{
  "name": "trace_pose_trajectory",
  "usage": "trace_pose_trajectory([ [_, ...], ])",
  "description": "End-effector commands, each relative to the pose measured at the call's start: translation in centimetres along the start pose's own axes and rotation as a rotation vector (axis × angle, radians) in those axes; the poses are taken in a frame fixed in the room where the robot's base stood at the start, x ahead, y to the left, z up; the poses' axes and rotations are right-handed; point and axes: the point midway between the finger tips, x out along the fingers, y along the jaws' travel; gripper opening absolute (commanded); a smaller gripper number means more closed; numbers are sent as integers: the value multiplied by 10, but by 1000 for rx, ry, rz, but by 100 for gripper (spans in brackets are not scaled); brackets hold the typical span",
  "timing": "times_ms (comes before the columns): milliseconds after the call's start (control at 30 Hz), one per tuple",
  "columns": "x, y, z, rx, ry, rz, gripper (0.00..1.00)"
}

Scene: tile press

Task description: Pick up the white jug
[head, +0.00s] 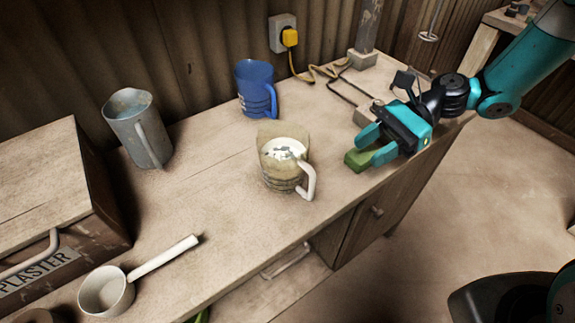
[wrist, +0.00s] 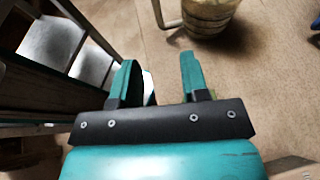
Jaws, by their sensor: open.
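The white jug (head: 272,178) stands upright near the middle of the bench in the head view. It looks stained beige on its body, with pale contents inside and a white handle (head: 309,181) toward the lower right. My gripper (head: 369,150) is open and empty, to the right of the jug and apart from it, low over the bench. In the wrist view my gripper (wrist: 158,62) shows both teal fingers spread. The lower part of the jug (wrist: 208,14) is at the top edge there, beyond the fingertips; its upper part is cut off.
A green block (head: 357,160) lies by my fingers. A blue jug (head: 255,85) and a grey jug (head: 133,128) stand behind. A white ladle (head: 107,293) and a box marked PLASTER (head: 40,275) are at left. A post (head: 366,35) and yellow plug (head: 290,37) are at the back.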

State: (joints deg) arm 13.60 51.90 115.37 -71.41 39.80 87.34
Motion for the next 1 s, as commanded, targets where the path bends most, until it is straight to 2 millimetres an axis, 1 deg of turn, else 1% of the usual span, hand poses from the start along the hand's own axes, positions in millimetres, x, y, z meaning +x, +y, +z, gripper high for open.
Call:
trace_pose_trajectory([
  [33, 14, 1, 1, 3, -2, 6, 41],
  [100, 30, 1, 1, 2, -1, 7, 41],
  [200, 52, 1, 1, 1, 0, 7, 41],
  [300, 70, 1, 1, 0, 1, 5, 41],
  [400, 82, 1, 0, -1, 1, 3, 41],
  [567, 92, 1, 0, -1, 2, 3, 41],
  [833, 131, 3, -2, -1, 2, 5, 41],
  [900, 137, 3, -2, -2, 3, 3, 41],
  [1000, 140, 2, -3, -2, 3, 1, 41],
])
